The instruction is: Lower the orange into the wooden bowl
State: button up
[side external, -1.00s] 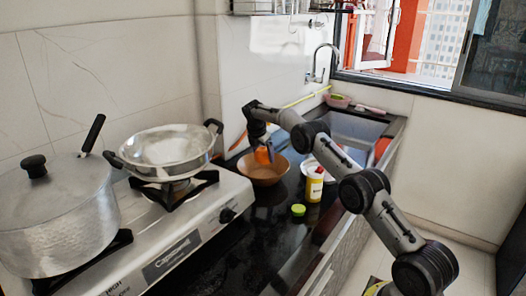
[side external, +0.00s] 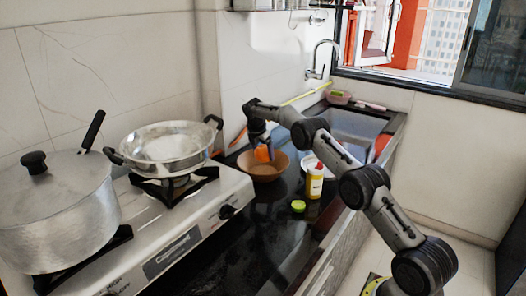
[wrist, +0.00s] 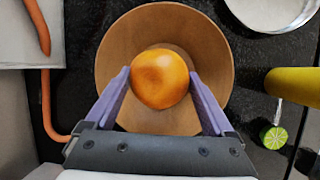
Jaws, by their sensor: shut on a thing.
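The orange (wrist: 160,78) is held between the two purple fingers of my gripper (wrist: 160,90) in the wrist view. It also shows in the side external view (side external: 263,153), below my gripper (side external: 262,146). The wooden bowl (side external: 262,173) stands on the black counter beside the stove. In the wrist view the bowl (wrist: 115,55) lies under the orange, and its rim surrounds the orange on all sides except where my gripper covers it. The orange is over or within the bowl's opening; I cannot tell whether it touches the bottom.
A stove (side external: 190,225) with a metal pan (side external: 168,148) and a lidded pot (side external: 58,215) is left. An orange hose (wrist: 46,100) runs beside the bowl.

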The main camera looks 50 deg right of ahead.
aim_at(264, 167)
jog(key=shift+f, duration=2.55)
dwell(1.4)
dwell(0.3)
jog(key=o, duration=1.2)
